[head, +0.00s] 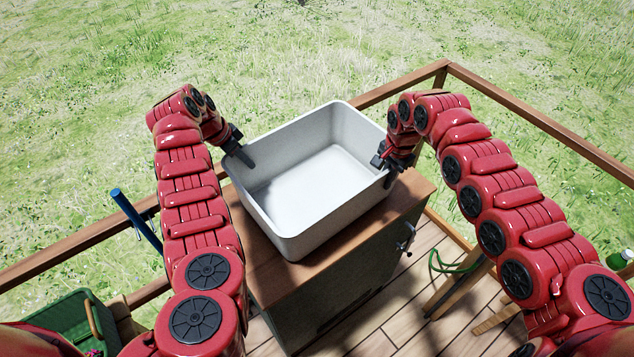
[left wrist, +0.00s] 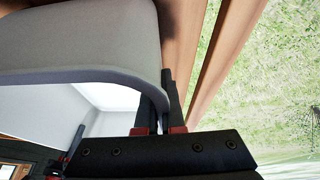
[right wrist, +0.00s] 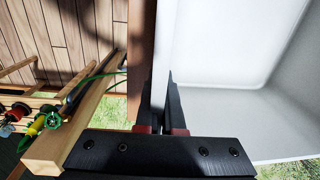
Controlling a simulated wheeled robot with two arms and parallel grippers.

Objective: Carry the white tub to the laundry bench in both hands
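The white tub (head: 315,178) is empty and upright over the wooden top of a dark cabinet; I cannot tell whether it rests or hangs slightly above. My left gripper (head: 245,155) is at its left wall. In the left wrist view the fingers (left wrist: 160,108) straddle the tub's wall (left wrist: 95,35), closed on it. My right gripper (head: 385,165) is at the opposite wall. In the right wrist view the fingers (right wrist: 166,108) pinch the wall of the tub (right wrist: 215,50), with one finger on each side.
The cabinet top (head: 265,262) shows bare wood around the tub. A wooden railing (head: 540,118) runs behind, with grass beyond. A green crate (head: 75,325) stands at lower left, near a blue bar (head: 135,218). A wooden stand with a green loop (head: 455,265) is right of the cabinet.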

